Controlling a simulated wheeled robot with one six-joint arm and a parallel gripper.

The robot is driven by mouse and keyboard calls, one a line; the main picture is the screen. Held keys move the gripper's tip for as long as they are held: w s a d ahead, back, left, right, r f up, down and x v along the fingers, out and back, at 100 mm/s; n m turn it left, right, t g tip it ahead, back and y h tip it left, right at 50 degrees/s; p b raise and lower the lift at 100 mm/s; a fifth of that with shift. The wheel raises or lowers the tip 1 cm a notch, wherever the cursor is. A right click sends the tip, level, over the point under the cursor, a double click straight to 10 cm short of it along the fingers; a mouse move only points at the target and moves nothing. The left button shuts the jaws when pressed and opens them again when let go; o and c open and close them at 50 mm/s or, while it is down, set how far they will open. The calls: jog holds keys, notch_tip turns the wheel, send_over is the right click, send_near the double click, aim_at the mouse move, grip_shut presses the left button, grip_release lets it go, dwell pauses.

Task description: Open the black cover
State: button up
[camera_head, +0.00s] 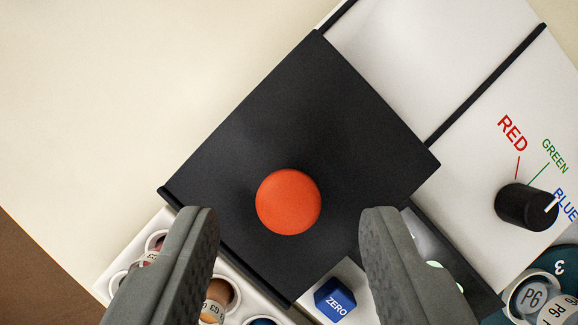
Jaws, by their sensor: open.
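The black cover (290,110) is a flat dark panel in the middle of the head view, turned at an angle on a white device. A round orange-red knob (288,202) sits on it. My gripper (288,222) is open, with one grey finger to the left of the knob and the other to its right. Both fingers look apart from the knob; their height above the cover is hard to tell. What lies under the cover is hidden.
The white device (400,50) carries a black dial (526,207) marked RED, GREEN and BLUE. A blue ZERO button (335,300) lies below the cover. A white rack (172,222) with vials is at lower left, and more labelled vials (533,296) are at lower right. The pale tabletop at upper left is clear.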

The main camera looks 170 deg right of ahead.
jog(key=shift+x, duration=0.75)
grip_shut()
jog(key=w+d, duration=0.2)
jog(key=w, duration=0.1)
jog(key=w+d, duration=0.2)
jog(key=w, duration=0.1)
jog(key=w+d, duration=0.2)
jog(key=w, duration=0.1)
jog(key=shift+w+d, duration=0.15)
jog(key=shift+d, duration=0.25)
grip_release()
